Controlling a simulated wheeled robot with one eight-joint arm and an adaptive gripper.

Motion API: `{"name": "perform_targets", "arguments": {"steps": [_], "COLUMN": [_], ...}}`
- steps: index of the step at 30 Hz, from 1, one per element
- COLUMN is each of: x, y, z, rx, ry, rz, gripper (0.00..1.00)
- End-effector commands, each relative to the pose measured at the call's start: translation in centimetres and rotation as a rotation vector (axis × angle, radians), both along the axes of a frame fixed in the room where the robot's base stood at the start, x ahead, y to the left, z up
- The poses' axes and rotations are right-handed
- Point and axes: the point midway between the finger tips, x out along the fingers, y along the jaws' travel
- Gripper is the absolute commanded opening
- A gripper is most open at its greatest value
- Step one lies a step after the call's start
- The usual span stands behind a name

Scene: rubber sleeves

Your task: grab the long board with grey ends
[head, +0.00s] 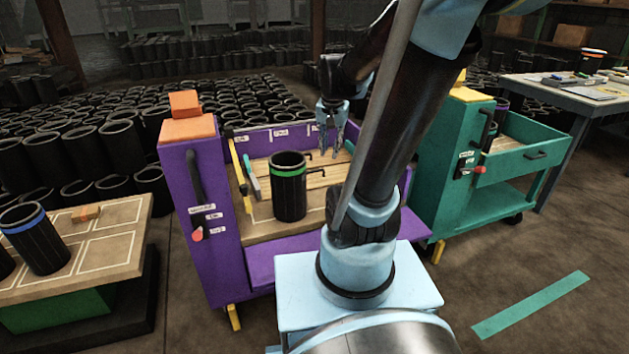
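My gripper (331,152) hangs fingers down over the back of the purple cart's tray, its fingers apart with nothing visible between them. Long pale wooden boards (322,182) lie across the tray floor below and in front of it. Their right parts are hidden behind my arm, and I cannot make out grey ends on any of them. A long yellow strip (237,165) with dark parts leans along the tray's left side. A shorter teal and grey piece (250,178) lies beside it.
A black sleeve with a green band (288,187) stands upright in the purple cart (212,262). Small black hooks (317,153) lie near the gripper. A green cart (447,160) stands at right, a bench with marked squares (112,247) at left. Several black sleeves fill the floor behind.

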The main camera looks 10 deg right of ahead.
Motion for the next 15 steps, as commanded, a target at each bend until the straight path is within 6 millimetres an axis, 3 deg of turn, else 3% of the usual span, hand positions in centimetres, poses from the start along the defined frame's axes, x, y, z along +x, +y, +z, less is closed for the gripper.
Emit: {"name": "perform_targets", "arguments": {"steps": [15], "x": [11.6], "y": [0.2], "z": [-1.2], "rx": [0.045], "ry": [-0.001], "rz": [-0.328], "gripper": [0.22]}}
